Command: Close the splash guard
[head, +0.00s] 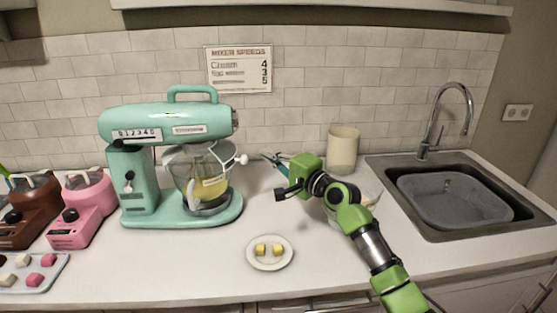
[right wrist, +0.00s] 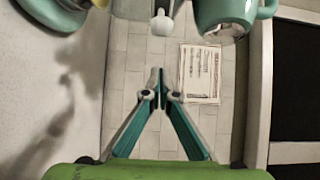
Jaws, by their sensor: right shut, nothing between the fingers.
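The teal stand mixer (head: 165,122) stands on the counter with a bowl of yellow contents (head: 211,188) under its head. A clear splash guard (head: 186,158) shows around the bowl's upper part; how far it is closed is hard to tell. Its white knob (head: 243,159) sticks out to the right of the bowl. My right gripper (head: 266,157) is shut and empty, just right of the knob and apart from it. In the right wrist view, the shut fingertips (right wrist: 160,76) point toward the white knob (right wrist: 161,23), with a gap between. My left gripper is not in view.
A plate with yellow pieces (head: 270,263) lies in front. A cream canister (head: 343,149) stands behind my right arm, left of the sink (head: 465,222). Pink (head: 78,205) and brown (head: 33,211) small machines and a tray (head: 50,284) are at left.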

